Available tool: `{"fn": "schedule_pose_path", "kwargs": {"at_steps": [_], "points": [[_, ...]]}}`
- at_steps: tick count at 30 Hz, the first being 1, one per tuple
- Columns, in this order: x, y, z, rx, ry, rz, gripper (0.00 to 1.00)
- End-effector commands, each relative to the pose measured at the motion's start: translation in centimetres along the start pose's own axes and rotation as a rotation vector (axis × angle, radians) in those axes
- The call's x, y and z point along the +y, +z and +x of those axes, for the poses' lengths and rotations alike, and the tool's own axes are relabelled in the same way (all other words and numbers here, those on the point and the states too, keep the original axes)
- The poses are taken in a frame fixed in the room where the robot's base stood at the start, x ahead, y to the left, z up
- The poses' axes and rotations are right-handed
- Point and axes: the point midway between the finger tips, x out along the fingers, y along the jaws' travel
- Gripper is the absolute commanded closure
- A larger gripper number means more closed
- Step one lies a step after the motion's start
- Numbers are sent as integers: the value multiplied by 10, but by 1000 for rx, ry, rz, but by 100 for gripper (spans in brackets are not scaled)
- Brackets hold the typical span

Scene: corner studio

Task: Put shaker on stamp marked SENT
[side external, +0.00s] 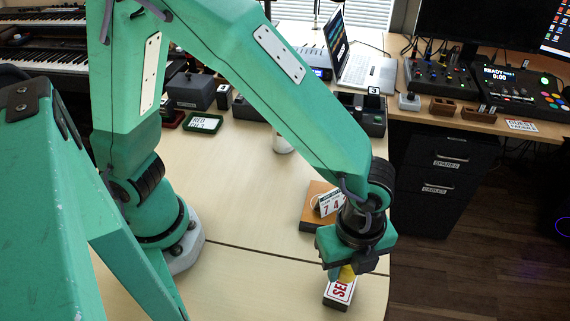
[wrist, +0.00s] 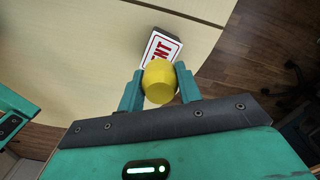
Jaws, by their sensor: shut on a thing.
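My gripper (side external: 343,273) is shut on a yellow rounded shaker (side external: 347,273). In the wrist view the shaker (wrist: 159,82) sits between the two fingers of my gripper (wrist: 160,88). The stamp marked SENT (side external: 338,292), with a white top and red letters, lies on the table just below the shaker in the side view. In the wrist view the stamp (wrist: 160,46) shows just beyond the shaker, which covers part of its lettering. I cannot tell whether the shaker touches the stamp.
A wooden block with a white calendar card (side external: 330,201) stands behind my gripper. The pale table's (side external: 250,200) right edge is close to the stamp, with the floor beyond. A green-framed sign (side external: 203,123) lies farther back. The table's middle is clear.

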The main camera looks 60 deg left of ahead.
Motion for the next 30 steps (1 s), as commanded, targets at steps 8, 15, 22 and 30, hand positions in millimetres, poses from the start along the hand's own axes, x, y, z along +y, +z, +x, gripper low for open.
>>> {"fn": "schedule_pose_path", "kwargs": {"at_steps": [8, 15, 22, 30], "points": [[1, 0, 30, -2, 3, 0, 88], [0, 0, 33, 0, 0, 0, 88], [0, 0, 35, -1, 1, 0, 88], [0, 0, 36, 0, 1, 0, 44]]}}
